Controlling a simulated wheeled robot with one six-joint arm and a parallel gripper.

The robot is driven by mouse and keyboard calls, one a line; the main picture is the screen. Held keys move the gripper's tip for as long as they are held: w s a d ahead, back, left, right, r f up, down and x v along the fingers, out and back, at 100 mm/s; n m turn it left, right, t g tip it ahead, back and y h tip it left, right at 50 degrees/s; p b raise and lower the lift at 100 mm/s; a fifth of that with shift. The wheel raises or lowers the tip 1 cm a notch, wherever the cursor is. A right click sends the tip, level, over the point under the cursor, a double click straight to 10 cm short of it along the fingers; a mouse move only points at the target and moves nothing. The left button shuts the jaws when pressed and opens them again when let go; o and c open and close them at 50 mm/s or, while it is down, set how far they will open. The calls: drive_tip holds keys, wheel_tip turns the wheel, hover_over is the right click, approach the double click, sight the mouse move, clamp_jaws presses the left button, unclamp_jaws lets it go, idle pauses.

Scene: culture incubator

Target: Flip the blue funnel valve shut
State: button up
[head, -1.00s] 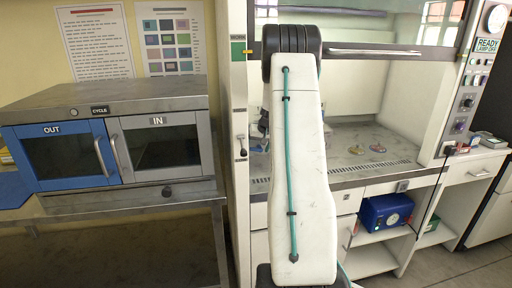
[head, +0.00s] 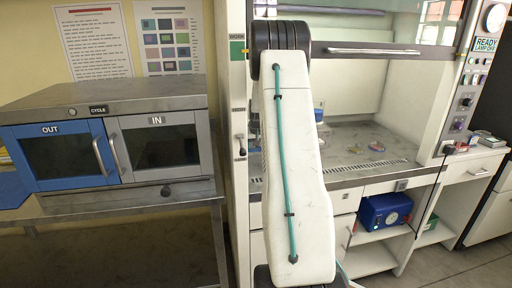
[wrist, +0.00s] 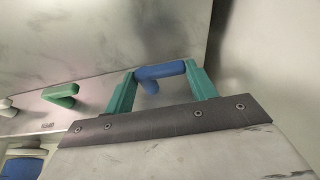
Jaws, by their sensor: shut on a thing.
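In the wrist view, the blue valve handle (wrist: 160,71) is a short rounded lever in front of a pale marbled panel. My gripper (wrist: 161,76) has two green fingers, one on each side of the blue handle, and is shut on it. The handle lies nearly level across the gap between the fingers. The body of the valve and any funnel are hidden behind my gripper. In the head view my arm covers the gripper and the handle.
In the wrist view, a green lever (wrist: 62,94) and a whitish lever (wrist: 6,103) sit left on the same panel. In the head view, the hood worktop (head: 350,135) holds small dishes (head: 376,147). A blue-and-grey two-door cabinet (head: 110,135) stands left.

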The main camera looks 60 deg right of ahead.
drive_tip(key=o, duration=1)
drive_tip(key=shift+s, duration=0.1)
drive_tip(key=shift+r, duration=0.15)
drive_tip(key=v, duration=0.7)
drive_tip(key=shift+r, duration=0.2)
drive_tip(key=shift+s+a, duration=0.1)
